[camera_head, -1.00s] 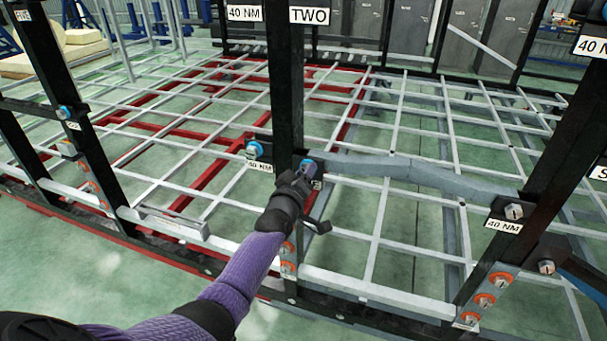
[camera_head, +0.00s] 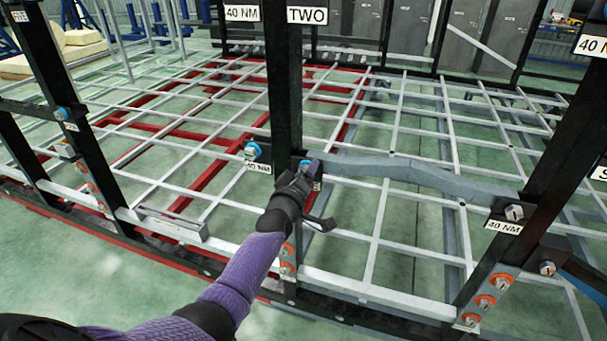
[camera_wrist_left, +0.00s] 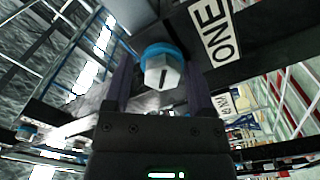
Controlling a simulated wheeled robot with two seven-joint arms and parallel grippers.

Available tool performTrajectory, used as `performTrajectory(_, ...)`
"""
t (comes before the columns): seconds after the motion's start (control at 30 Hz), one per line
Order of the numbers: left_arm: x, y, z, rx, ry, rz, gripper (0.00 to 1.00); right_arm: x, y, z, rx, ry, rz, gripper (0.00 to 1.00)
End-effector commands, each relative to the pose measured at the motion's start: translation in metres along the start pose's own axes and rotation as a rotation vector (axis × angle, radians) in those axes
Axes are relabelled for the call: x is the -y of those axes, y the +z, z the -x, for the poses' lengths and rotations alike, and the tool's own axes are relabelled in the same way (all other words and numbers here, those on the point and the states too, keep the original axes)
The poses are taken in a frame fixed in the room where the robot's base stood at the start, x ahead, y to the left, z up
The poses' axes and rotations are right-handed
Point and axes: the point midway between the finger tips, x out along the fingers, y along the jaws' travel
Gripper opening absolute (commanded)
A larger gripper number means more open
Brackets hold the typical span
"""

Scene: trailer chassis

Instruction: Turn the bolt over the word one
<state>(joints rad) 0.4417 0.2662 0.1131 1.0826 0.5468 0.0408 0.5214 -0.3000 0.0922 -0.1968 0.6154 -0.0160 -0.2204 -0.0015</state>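In the left wrist view, a silver hex bolt (camera_wrist_left: 161,73) with a dark slot and a blue collar sits on a black beam. A white label reading ONE (camera_wrist_left: 212,32) is on the beam beside it. My left gripper (camera_wrist_left: 160,85) is open, with one finger on each side of the bolt and small gaps visible. In the head view, my left gripper (camera_head: 303,176) is at the post below the TWO sign and mostly covers this bolt; part of the blue collar (camera_head: 305,165) shows. My right gripper is not in view.
Another bolt with a blue collar (camera_head: 252,150) sits just left of the post, above a 40 NM label (camera_head: 259,168). The black post (camera_head: 284,90) rises directly behind my gripper. A grey curved bar (camera_head: 400,170) runs right. Orange-ringed bolts (camera_head: 287,259) are lower down.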

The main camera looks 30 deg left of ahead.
Motion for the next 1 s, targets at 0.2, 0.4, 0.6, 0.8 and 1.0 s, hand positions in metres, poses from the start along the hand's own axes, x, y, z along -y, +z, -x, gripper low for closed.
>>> performTrajectory(0.2, 0.001, 0.001, 0.001, 0.002, -0.003, -0.001, 0.79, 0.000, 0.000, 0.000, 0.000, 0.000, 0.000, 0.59)
performTrajectory(0.4, 0.000, 0.000, 0.013, 0.004, -0.004, 0.000, 0.79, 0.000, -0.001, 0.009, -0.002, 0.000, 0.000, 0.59)
performTrajectory(0.6, -0.002, -0.001, 0.061, 0.005, -0.004, 0.000, 0.79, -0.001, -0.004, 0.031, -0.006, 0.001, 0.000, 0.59)
performTrajectory(0.8, 0.000, 0.000, 0.095, 0.003, -0.002, -0.001, 0.79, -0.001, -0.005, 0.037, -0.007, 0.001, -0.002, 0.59)
performTrajectory(1.0, 0.001, 0.001, 0.100, 0.002, -0.001, -0.001, 0.79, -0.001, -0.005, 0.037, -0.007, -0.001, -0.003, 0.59)
